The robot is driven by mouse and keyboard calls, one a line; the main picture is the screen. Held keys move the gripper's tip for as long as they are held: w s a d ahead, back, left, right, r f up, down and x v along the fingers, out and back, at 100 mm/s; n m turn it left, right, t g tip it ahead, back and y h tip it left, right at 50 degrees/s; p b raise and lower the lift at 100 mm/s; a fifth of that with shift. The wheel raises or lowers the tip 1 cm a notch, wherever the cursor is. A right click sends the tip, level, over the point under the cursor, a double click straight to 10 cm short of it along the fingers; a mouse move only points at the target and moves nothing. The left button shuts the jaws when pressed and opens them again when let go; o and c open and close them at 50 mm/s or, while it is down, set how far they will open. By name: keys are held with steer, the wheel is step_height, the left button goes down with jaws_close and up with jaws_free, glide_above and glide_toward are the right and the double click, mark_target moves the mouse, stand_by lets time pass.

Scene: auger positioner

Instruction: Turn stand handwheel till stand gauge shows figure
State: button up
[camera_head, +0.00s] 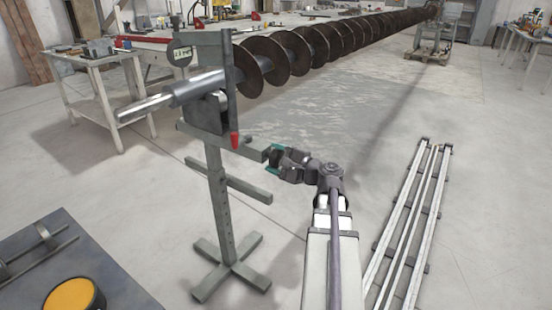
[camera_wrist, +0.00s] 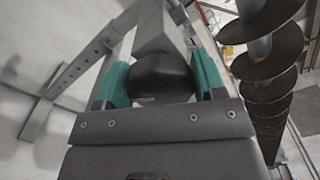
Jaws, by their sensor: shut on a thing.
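The grey stand (camera_head: 222,205) stands upright on a cross-shaped foot left of my gripper and bears one end of the auger shaft. The round stand gauge (camera_head: 180,53) is at the top left of the stand; its figure is too small to read surely. My gripper (camera_head: 272,160) is at the right end of the stand's crossbar. In the wrist view my gripper's teal pads (camera_wrist: 162,82) are shut on a dark rounded part, the stand handwheel (camera_wrist: 162,73).
The long auger (camera_head: 310,45) runs from the stand to the far back right. Rails (camera_head: 410,220) lie on the floor at right. A workbench (camera_head: 95,65) stands at left; a dark table (camera_head: 120,285) is at front left.

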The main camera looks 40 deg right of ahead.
steer(key=n, duration=0.4)
steer(key=shift+f+n, duration=0.15)
steer(key=shift+n, duration=0.25)
steer(key=n, duration=0.3)
steer(key=shift+f+n, duration=0.1)
steer(key=shift+n, duration=0.2)
steer(key=n, duration=0.3)
steer(key=shift+f+n+b, duration=0.1)
steer(key=shift+n+b, duration=0.2)
steer(key=shift+n, duration=1.9)
steer(key=o, duration=0.9)
steer(key=shift+c, duration=0.2)
